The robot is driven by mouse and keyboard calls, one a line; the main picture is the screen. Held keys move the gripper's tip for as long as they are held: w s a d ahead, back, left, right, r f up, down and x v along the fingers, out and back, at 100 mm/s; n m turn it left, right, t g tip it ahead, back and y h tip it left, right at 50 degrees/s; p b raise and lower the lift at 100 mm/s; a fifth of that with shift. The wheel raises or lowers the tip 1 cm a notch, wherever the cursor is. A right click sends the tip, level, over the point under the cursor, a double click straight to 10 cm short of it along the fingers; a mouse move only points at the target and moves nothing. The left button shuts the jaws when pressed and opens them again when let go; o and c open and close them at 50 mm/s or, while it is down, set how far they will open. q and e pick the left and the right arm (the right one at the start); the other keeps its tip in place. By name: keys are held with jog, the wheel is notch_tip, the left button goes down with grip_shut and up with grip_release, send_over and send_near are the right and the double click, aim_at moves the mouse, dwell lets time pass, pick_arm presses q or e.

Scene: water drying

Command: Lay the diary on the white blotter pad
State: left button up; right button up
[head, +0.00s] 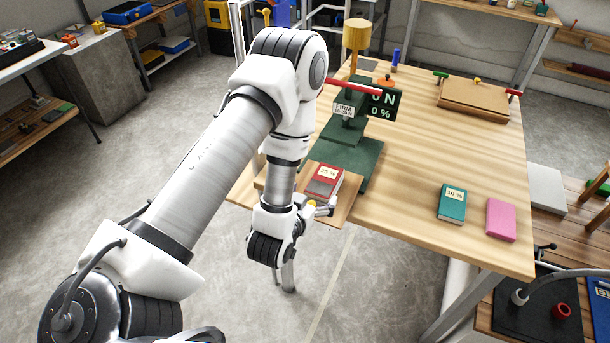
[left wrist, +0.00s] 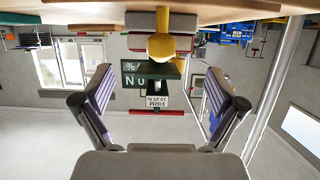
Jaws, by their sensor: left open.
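A red book labelled "25 %" (head: 323,181) lies on a wooden board (head: 345,208) at the green press. A teal book labelled "10 %" (head: 452,203) lies on the table to its right. I cannot tell which one is the diary. A flat white pad (head: 546,188), likely the blotter, lies on a lower wooden bench at the right. My left gripper (head: 320,208) is beside the board's front edge, below the red book. In the left wrist view its fingers (left wrist: 163,92) are spread apart, with a yellow knob (left wrist: 163,47) ahead between them. My right gripper is not visible.
A pink pad (head: 501,219) lies near the table's right edge. The green press (head: 350,155) has a red bar and a dark display sign (head: 382,103). A wooden box (head: 473,98) stands at the back right. The table's middle is clear.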

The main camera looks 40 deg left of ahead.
pick_arm(q)
jog(key=r+p+v, duration=0.1)
jog(key=p+v, duration=0.4)
jog(key=v, duration=0.1)
jog(key=s+d+f+m+g+h, duration=0.1)
jog(key=s+d+f+g, duration=0.2)
jog(key=s+f+g, duration=0.3)
jog(key=s+d+f+m+g+h, duration=0.1)
jog(key=s+d+f+g+h, duration=0.1)
jog(key=s+f+g, duration=0.5)
jog(key=s+f, duration=0.2)
jog(key=s, duration=0.2)
jog(key=shift+s+d+f+g, duration=0.25)
jog(key=shift+d+f+g, duration=0.05)
jog(key=shift+d+f, duration=0.1)
